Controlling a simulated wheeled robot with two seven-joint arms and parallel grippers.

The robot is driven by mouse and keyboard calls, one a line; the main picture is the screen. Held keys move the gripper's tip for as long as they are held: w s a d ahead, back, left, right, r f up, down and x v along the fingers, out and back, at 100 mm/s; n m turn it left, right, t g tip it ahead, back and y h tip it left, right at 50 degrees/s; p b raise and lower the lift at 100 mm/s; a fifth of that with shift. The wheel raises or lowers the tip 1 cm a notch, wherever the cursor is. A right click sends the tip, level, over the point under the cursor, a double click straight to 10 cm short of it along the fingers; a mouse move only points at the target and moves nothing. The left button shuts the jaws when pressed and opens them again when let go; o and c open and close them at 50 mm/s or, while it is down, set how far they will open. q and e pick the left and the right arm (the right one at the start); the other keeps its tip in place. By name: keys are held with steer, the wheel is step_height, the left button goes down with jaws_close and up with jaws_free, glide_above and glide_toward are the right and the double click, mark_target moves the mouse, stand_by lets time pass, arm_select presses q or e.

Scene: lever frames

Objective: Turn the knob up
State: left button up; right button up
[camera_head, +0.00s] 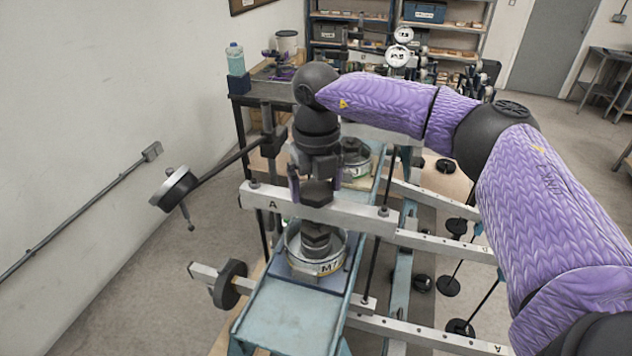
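A dark faceted knob (317,193) sits on top of the pale metal beam marked A (356,211), above a round pot marked M7 (318,267). My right gripper (316,190) points straight down over the knob from above. Its two fingers stand apart, one on the left and one on the right of the knob. I cannot tell whether they press on it or leave a small gap. A second dark nut-shaped part (316,238) shows below the beam, in the pot. My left gripper is not in view.
Another disc weight (230,284) sits on the lower bar. More beams and hanging weights (448,286) stand at the right. A bench with a bottle (236,60) and shelves are behind. Open floor lies at left.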

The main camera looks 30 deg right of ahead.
steer(key=c, duration=0.8)
steer(key=n, duration=0.9)
steer(key=shift+n, duration=0.3)
steer(key=n, duration=0.4)
steer(key=shift+r+n, duration=0.1)
steer(key=shift+n, duration=2.4)
steer(key=o, duration=1)
